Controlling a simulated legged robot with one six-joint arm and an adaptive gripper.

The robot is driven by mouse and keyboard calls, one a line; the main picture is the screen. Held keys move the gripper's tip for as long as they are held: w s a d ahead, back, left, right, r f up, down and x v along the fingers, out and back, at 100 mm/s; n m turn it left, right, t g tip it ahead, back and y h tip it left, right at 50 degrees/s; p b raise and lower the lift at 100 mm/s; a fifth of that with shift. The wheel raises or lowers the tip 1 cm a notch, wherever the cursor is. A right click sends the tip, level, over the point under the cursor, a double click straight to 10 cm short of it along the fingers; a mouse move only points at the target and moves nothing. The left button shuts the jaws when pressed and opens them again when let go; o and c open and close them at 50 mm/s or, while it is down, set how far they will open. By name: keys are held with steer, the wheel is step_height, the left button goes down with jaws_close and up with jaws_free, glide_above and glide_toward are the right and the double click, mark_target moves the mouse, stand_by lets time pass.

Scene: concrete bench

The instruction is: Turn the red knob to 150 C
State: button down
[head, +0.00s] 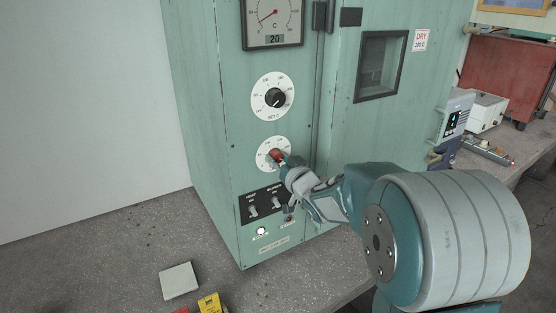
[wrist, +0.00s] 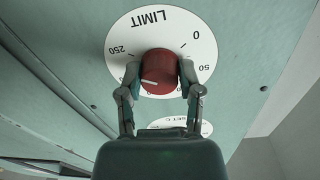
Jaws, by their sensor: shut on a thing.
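The red knob (head: 275,154) sits at the middle of the lower white dial (head: 262,147) on the green oven's front. In the wrist view the knob (wrist: 159,66) is at the centre of the dial marked LIMIT (wrist: 188,38), which appears inverted. The numbers 0, 50 and 250 show; other numbers are hidden behind the knob and gripper. A white mark shows on the knob, but I cannot tell its exact reading. My gripper (head: 281,161) is shut on the knob, one finger on each side; its fingers also show in the wrist view (wrist: 159,74).
Above is a SET C dial with a black knob (head: 275,97), then a gauge (head: 273,20) showing 20. Below are two switches (head: 264,204) and a lit white button (head: 261,231). A pale square block (head: 179,280) and a yellow item (head: 209,304) lie on the bench.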

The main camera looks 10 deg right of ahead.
steer(key=n, duration=0.4)
steer(key=shift+n, duration=0.4)
steer(key=n, duration=0.4)
steer(key=shift+n, duration=0.3)
steer(key=n, duration=0.5)
steer(key=shift+n+y, duration=0.3)
steer(key=shift+n, duration=0.1)
steer(key=n, duration=0.4)
steer(key=shift+d+f, duration=0.1)
steer(key=shift+f, duration=0.05)
steer(key=shift+f+n, duration=0.1)
steer(key=shift+n, duration=0.2)
steer(key=shift+c, duration=1.8)
jaws_free()
steer(key=shift+o, duration=0.5)
